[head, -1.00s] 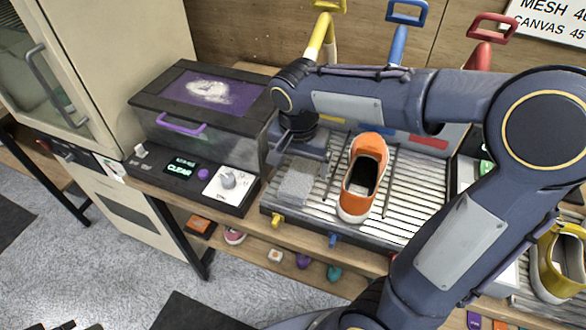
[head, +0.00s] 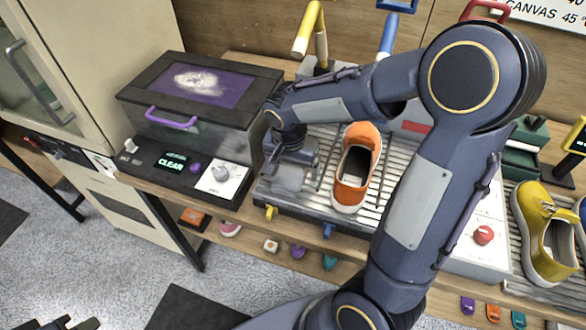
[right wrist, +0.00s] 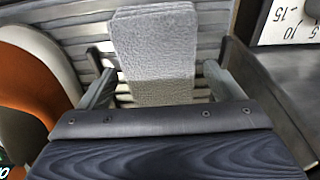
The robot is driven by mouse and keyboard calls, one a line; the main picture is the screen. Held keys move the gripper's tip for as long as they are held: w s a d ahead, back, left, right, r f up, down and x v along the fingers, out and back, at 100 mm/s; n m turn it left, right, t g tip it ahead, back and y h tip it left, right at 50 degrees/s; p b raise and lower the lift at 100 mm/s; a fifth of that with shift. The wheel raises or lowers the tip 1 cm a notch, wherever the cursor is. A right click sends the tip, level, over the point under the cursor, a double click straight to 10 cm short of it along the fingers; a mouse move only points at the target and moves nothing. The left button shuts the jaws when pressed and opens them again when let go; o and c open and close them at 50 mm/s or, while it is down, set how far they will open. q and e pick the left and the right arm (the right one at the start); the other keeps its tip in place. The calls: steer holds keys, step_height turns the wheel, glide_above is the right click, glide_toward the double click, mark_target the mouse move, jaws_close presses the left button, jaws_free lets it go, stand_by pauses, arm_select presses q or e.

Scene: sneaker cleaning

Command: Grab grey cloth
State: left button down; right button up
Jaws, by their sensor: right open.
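The grey cloth (head: 288,180) lies at the left end of the ribbed metal tray (head: 322,212), partly hidden under my right gripper (head: 290,158) in the head view. In the right wrist view the cloth (right wrist: 155,58) is a pale, textured, folded block. My right gripper (right wrist: 158,85) is open, with one finger on each side of the cloth and a visible gap at both sides. My left gripper (head: 72,324) shows only as a dark piece at the bottom left edge, far from the cloth; its jaws are not clear.
An orange shoe (head: 358,168) stands on the tray just right of the cloth. A dark box with a purple handle (head: 170,118) and a control panel (head: 172,165) stand to the left. A yellow shoe (head: 545,235) is at the right. My right arm covers the middle.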

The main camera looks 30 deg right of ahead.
steer(key=c, duration=1.1)
steer(key=shift+o, duration=0.2)
steer(key=shift+r, duration=0.15)
